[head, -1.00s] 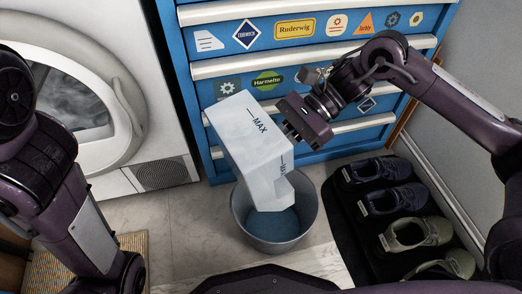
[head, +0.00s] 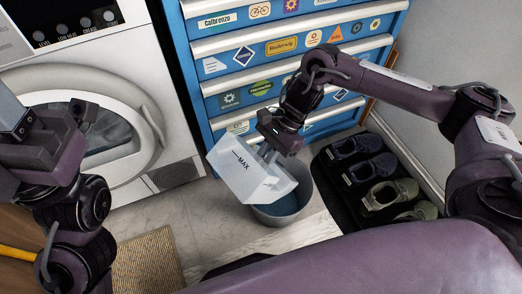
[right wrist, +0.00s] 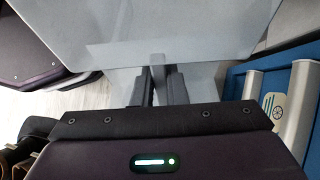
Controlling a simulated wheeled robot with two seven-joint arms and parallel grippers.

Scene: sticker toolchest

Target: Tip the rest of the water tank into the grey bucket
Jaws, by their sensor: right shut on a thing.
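The water tank (head: 236,171) is a translucent whitish box with a MAX mark. It is tilted well over, its lower right end over the grey bucket (head: 279,217). My right gripper (head: 270,150) is shut on the tank from above; the right wrist view shows its fingers (right wrist: 159,88) closed on a narrow ridge of the tank (right wrist: 190,35). The bucket stands on the floor, with bluish water visible inside; the tank hides part of its rim. I cannot make out a stream. My left gripper (head: 82,112) is at the left, before the washer door, away from the tank; its jaw opening is unclear.
A blue toolchest (head: 225,75) with stickers stands behind the bucket. A white washing machine (head: 175,125) is at the left. A black mat (head: 345,195) with several shoes lies right of the bucket. A woven mat (head: 145,262) lies at the front left.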

